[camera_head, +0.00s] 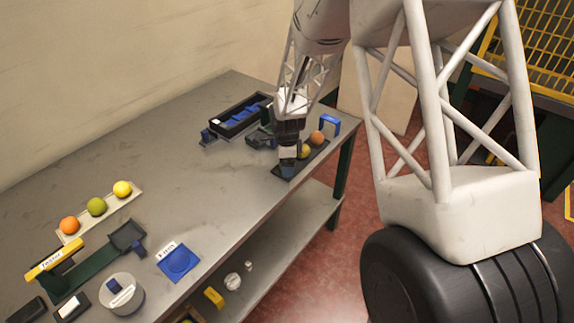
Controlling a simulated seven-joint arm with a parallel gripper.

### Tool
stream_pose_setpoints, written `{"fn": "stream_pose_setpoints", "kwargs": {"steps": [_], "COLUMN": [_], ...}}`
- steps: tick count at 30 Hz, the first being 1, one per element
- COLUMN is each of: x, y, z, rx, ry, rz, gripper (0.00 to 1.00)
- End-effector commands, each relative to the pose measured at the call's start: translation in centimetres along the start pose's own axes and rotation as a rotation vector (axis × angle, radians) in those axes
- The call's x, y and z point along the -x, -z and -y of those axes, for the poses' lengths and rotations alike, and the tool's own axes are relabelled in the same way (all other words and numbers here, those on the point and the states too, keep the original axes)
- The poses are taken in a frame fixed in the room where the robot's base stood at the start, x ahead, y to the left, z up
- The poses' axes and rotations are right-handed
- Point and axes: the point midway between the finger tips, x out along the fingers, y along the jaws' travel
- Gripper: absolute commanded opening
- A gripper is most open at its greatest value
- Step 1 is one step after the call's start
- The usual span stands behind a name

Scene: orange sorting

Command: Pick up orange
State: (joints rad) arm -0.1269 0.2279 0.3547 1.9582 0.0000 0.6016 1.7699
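An orange-coloured fruit (317,137) sits on a dark tray (285,174) near the right end of the table. A yellow-orange fruit (304,152) lies beside it on the tray, partly hidden by my gripper. My gripper (288,158) points down over the near-left end of that tray, left of both fruits. Its fingertips are too small and dark to tell whether they are open or hold anything. Another orange fruit (69,225) sits on a pale tray (130,192) at the left, in a row with a green fruit (97,206) and a yellow fruit (122,189).
A dark bin with blue parts (236,117) stands behind my gripper. A blue bracket (330,123) stands beyond the dark tray. A scale-like device (90,270), a round container (122,293) and a blue pad (179,261) are at front left. The table's middle (185,165) is clear.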

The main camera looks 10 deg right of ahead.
Motion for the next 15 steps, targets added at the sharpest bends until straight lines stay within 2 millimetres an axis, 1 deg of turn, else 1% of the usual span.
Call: {"fn": "stream_pose_setpoints", "kwargs": {"steps": [4,15], "x": [-0.76,-0.84], "y": [-0.01,-0.02], "z": [0.02,0.01], "rx": [0.0,0.0], "ry": [0.001,0.001], "rz": [0.0,0.0], "gripper": [0.88,0.88]}}
